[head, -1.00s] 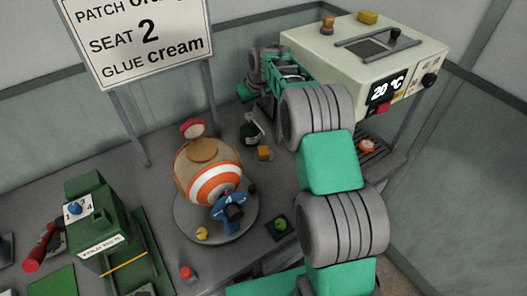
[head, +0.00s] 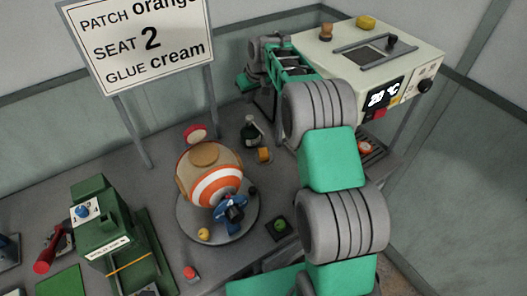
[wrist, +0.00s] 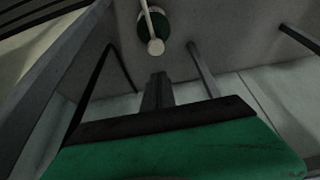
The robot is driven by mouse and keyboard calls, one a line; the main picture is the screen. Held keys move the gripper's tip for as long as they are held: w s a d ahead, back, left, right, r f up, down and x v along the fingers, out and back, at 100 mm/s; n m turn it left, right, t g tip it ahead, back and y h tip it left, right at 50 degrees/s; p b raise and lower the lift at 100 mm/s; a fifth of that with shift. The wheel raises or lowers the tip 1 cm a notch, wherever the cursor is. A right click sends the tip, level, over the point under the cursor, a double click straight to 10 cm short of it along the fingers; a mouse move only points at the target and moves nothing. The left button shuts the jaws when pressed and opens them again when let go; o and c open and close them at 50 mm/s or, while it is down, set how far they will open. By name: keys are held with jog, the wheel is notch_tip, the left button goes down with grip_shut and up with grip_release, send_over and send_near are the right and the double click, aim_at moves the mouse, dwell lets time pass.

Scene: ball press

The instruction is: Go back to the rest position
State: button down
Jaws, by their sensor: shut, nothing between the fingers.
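My gripper (wrist: 157,82) shows in the wrist view with its dark fingers together and nothing between them. In the head view my arm reaches up the right of the bench, then bends left at the back. The hand hangs there in front of the pale machine's left side, and its fingertips are hard to make out. A dark green bottle with a pale tip (head: 250,132) stands on the bench left of and below the hand. A green round thing with a pale rod and knob, probably this bottle, shows past the fingers in the wrist view (wrist: 152,30); they look apart.
A striped ball (head: 215,180) sits on a round grey plate (head: 187,222). A green press (head: 104,235) stands at left. The pale machine (head: 425,58) with a display stands at the back right. A sign (head: 140,45) on two posts rises behind the bench.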

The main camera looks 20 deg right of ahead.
jog(key=shift+r, duration=0.35)
jog(key=s+r+m, duration=0.2)
jog(key=s+r, duration=0.9)
jog(key=s, duration=0.4)
jog(key=s+f, duration=0.1)
jog(key=s, duration=1)
jog(key=s+f+m+h, duration=0.1)
jog(key=s+f, duration=0.1)
jog(key=s, duration=1)
jog(key=shift+a+f+m, duration=0.15)
jog(key=shift+f+m, duration=0.1)
jog(key=shift+m, duration=0.05)
